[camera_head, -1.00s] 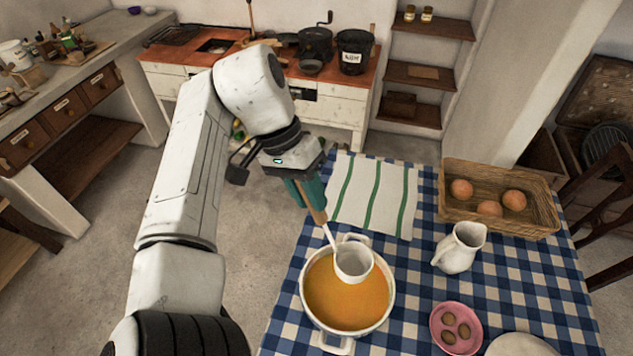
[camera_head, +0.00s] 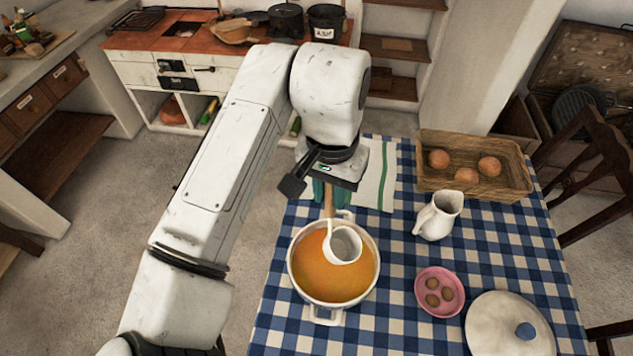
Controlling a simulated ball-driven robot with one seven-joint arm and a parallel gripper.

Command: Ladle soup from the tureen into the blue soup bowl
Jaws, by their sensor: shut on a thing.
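The white tureen (camera_head: 299,286) stands on the blue checked tablecloth and holds orange soup (camera_head: 325,277). My gripper (camera_head: 328,192) is shut on the ladle's wooden handle, above the far side of the tureen; my wrist hides much of the jaws. The white ladle (camera_head: 344,246) has its cup over the soup, toward the right of the tureen. I cannot tell whether the cup touches the soup or holds any. I see no blue soup bowl. A pink bowl (camera_head: 421,289) with several small brown items stands right of the tureen.
A white jug (camera_head: 437,215) stands right of the tureen. A wicker tray (camera_head: 474,187) with 3 round brown items lies behind it. A white lid with a blue knob (camera_head: 500,323) lies at front right. A green-striped cloth (camera_head: 376,180) lies partly behind my wrist.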

